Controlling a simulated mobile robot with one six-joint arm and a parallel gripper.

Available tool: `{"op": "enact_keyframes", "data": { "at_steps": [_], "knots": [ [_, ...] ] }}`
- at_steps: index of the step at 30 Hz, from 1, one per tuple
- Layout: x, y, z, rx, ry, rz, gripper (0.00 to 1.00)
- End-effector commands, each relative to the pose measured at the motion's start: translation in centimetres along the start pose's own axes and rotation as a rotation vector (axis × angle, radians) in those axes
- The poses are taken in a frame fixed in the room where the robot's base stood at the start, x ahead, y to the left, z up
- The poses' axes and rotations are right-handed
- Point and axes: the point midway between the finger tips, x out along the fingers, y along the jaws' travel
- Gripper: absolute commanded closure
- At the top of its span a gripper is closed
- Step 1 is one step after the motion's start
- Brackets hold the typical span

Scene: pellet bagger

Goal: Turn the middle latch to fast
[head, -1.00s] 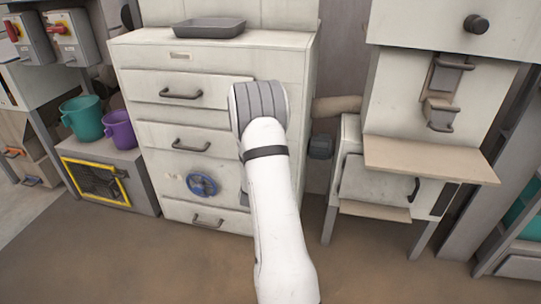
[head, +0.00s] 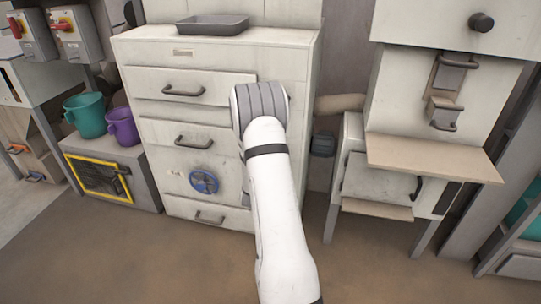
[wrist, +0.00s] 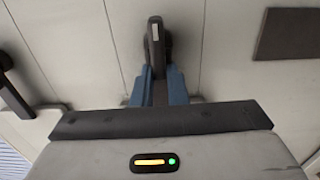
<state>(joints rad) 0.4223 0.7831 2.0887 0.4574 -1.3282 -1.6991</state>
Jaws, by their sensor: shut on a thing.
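A dark latch lever (wrist: 154,45) stands out from a pale panel at the top centre of the wrist view. It points nearly straight up and down in that view, with a round dark base behind it. My gripper (wrist: 158,92) has its blue fingers on either side of the lever's lower end and is shut on it. In the head view my white arm reaches to the front of the pale drawer cabinet (head: 205,65) and hides the gripper and the latch. I cannot see any fast or loose marking.
A dark handle (wrist: 14,95) lies left of the latch and a dark flat plate (wrist: 288,35) lies to the right. The cabinet also bears a blue handwheel (head: 204,181) and several drawer handles. A grey tray (head: 212,25) rests on top. Open floor lies in front.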

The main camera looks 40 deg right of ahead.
Motion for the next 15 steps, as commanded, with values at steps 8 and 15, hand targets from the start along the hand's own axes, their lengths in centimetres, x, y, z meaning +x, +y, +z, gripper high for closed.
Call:
{"op": "enact_keyframes", "data": {
  "at_steps": [8, 15],
  "knots": [
    [-0.03, -0.13, -0.02, -0.007, 0.001, -0.002, 1.00],
    [-0.04, -0.12, -0.02, -0.006, 0.001, -0.002, 0.78]
  ]
}}
